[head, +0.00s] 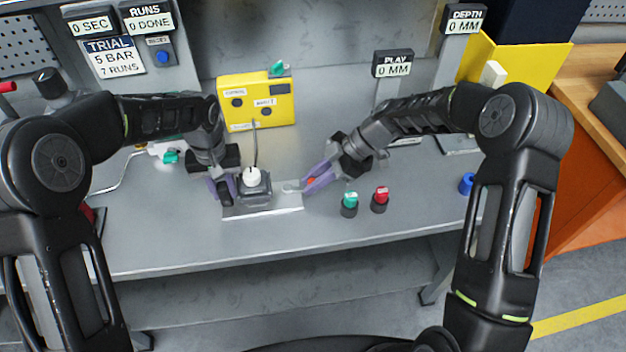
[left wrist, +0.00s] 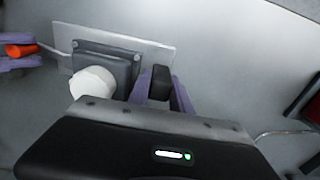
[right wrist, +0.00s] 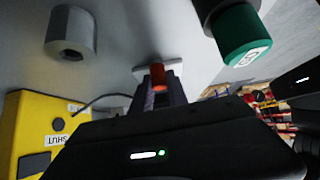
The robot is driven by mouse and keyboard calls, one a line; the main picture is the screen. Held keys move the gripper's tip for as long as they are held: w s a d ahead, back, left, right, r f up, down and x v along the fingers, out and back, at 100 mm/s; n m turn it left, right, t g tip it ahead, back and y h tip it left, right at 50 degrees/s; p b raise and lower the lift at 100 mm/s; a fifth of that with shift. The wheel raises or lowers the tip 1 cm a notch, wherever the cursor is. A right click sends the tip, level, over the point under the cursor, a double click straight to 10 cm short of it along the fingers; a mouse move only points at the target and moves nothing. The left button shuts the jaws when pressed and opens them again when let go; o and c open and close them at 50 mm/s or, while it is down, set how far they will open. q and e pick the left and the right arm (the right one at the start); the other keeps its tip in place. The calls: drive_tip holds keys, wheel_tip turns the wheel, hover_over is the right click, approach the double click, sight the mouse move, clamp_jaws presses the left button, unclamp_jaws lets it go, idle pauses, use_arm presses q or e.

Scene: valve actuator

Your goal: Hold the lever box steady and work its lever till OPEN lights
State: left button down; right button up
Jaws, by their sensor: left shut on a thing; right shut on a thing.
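The lever box (head: 254,189) is grey with a white round knob (head: 252,176) on top. It sits on a pale plate (head: 284,206) on the bench. My left gripper (head: 222,190) is at the box's left side. In the left wrist view its purple fingers close on a black block (left wrist: 160,83) beside the box. My right gripper (head: 314,181) is right of the box, shut on the orange-red lever end (head: 310,181). This end also shows in the right wrist view (right wrist: 158,76). A thin lever (left wrist: 54,49) runs from it to the box.
A yellow control box (head: 257,99) stands behind, with a cable (head: 255,145) toward the lever box. A green-capped piece (head: 349,203) and a red-capped piece (head: 380,198) stand right of the right gripper. I cannot tell whether any lamp is lit. The front bench strip is clear.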

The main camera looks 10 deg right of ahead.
clamp_jaws()
drive_tip(key=shift+s, duration=0.1)
idle(0.7)
